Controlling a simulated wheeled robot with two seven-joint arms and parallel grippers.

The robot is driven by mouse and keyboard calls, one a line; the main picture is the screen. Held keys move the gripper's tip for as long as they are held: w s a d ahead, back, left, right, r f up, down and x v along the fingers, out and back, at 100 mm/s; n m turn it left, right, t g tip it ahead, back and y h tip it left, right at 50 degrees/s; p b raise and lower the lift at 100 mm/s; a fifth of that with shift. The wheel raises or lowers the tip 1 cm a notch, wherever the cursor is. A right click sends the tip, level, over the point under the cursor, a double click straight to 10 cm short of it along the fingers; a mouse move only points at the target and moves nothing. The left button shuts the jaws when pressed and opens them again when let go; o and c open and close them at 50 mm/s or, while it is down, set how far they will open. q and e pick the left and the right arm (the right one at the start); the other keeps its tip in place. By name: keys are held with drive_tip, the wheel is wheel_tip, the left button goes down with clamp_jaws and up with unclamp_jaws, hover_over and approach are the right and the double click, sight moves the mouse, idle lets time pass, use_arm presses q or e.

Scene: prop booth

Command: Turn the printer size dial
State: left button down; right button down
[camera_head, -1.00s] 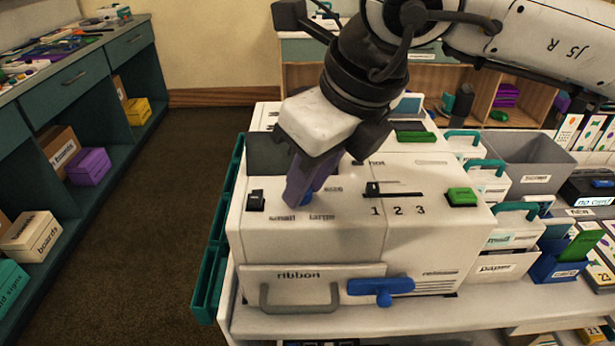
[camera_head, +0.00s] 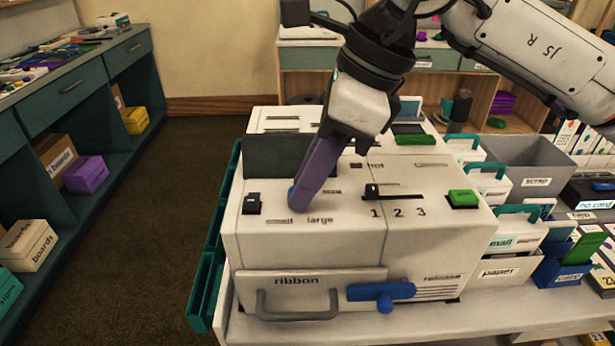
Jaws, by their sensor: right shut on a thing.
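The white printer (camera_head: 300,242) stands on a white counter, with its controls on top. The blue size dial (camera_head: 292,192) is on the top left part, mostly hidden behind my gripper; the word "large" and a partly covered label show in front of it. My right gripper (camera_head: 298,200) comes down from the upper right, tilted, with its purple fingers shut on the dial. Which way the dial points is hidden. My left gripper is not in view.
On the printer are a black switch (camera_head: 252,203), a slider (camera_head: 372,191) beside the marks 1 2 3, a green button (camera_head: 462,199) and a blue release lever (camera_head: 383,294). Paper bins and a grey scrap bin (camera_head: 530,164) stand to the right. Floor is clear at left.

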drive_tip(key=shift+w+n+g, duration=0.1)
drive_tip(key=shift+n+g, duration=0.2)
drive_tip(key=shift+n, duration=0.5)
drive_tip(key=c, duration=1.5)
unclamp_jaws()
drive_tip(key=shift+r, duration=0.15)
drive_tip(key=v, duration=1)
drive_tip(key=shift+d, duration=0.1)
